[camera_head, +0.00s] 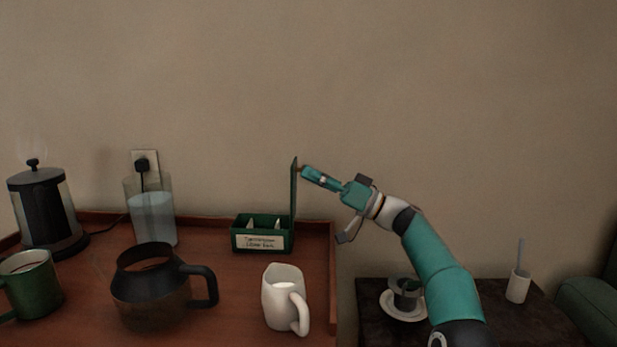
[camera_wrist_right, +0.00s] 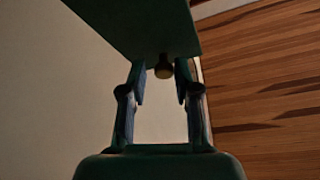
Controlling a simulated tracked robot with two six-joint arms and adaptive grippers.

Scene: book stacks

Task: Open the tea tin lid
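The tea tin (camera_head: 262,234) is a green box with a white label, at the back right of the wooden tray. Its green lid (camera_head: 294,199) stands upright at the tin's right side, so the tin is open and shows dividers inside. The lid also fills the top of the right wrist view (camera_wrist_right: 140,22), with its small knob (camera_wrist_right: 163,68). My right gripper (camera_head: 305,171) is just right of the lid near its upper edge. In the right wrist view its two fingers stand apart on either side of the knob, with gaps visible. My left gripper is not in view.
A white pitcher (camera_head: 279,299), a dark coffee pot (camera_head: 152,296), a green mug (camera_head: 30,284), a glass jug (camera_head: 153,218) and a black kettle (camera_head: 45,216) stand on the tray (camera_head: 230,317). A lower dark table (camera_head: 468,318) holds a cup on a saucer and a white cup.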

